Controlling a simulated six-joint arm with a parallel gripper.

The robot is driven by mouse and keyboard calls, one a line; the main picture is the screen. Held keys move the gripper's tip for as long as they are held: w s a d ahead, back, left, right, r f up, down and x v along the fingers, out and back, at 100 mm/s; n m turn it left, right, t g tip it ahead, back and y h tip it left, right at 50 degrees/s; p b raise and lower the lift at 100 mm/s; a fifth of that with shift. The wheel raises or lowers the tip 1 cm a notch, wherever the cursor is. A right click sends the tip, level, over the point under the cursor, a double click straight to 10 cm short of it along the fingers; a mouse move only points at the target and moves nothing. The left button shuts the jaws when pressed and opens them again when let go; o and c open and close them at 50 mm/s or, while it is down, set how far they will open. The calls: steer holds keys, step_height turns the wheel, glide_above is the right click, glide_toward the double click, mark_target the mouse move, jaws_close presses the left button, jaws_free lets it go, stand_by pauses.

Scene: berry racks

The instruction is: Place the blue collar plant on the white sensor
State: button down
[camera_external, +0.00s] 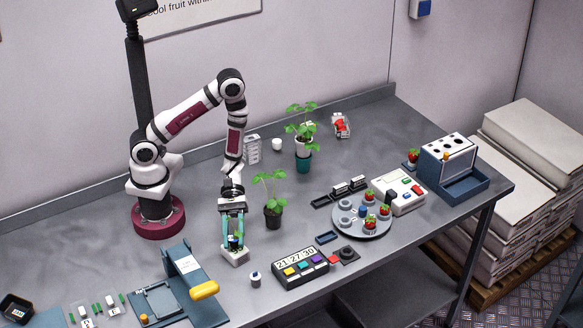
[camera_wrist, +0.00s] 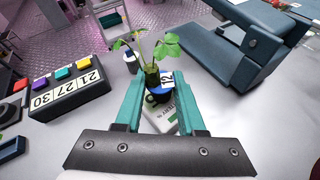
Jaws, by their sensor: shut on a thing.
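My gripper (camera_external: 233,238) is shut on the small potted blue collar plant (camera_wrist: 150,77), with a teal finger on either side of its pot. The blue collar (camera_wrist: 158,93) and a white tag show between the fingers in the wrist view. The plant looks upright. The white sensor (camera_external: 235,257) lies on the table directly below the fingers; it also shows in the wrist view (camera_wrist: 160,121), partly covered by the pot. I cannot tell whether the pot touches the sensor.
A plant in a dark pot (camera_external: 272,219) stands close to the right of my gripper. A blue-grey press (camera_external: 190,265) stands front left, a button console (camera_external: 300,269) front right. A small white jar (camera_external: 255,280) sits in front. A teal-potted plant (camera_external: 303,162) stands behind.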

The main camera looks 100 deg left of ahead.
steer(key=shift+f, duration=0.3)
steer(key=shift+f, duration=0.1)
steer(key=c, duration=0.5)
jaws_free()
steer(key=shift+a+r, duration=0.2)
steer(key=v, duration=1.1)
steer(key=shift+s+a, duration=0.2)
steer(key=shift+a, duration=0.05)
steer(key=shift+r, duration=0.1)
